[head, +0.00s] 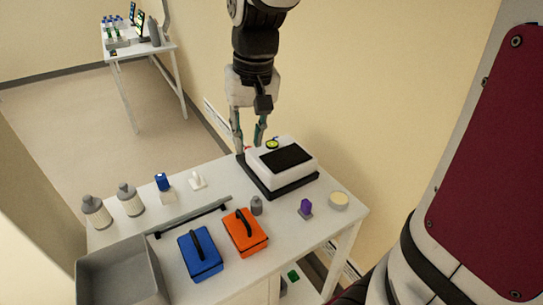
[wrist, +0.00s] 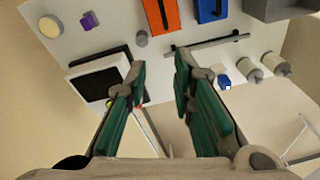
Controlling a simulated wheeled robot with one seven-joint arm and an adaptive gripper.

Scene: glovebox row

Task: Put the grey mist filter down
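A small grey cylinder with a narrower top (head: 257,206), which looks like the grey mist filter, stands upright on the white table between the orange case and the black-and-white device. It also shows in the wrist view (wrist: 141,39), near the top middle. My gripper (head: 247,150) hangs fingers-down over the table's back edge, behind and left of the device. In the wrist view my gripper (wrist: 160,72) has its two green fingers apart with nothing between them. The grey cylinder is well clear of the fingers.
A white device with a dark screen (head: 284,157) sits on a black base. An orange case (head: 245,236), blue case (head: 201,256), purple piece (head: 305,209), beige disc (head: 338,200), grey rail (head: 190,216), grey bin (head: 122,268) and grey bottles (head: 130,200) share the table (head: 222,175).

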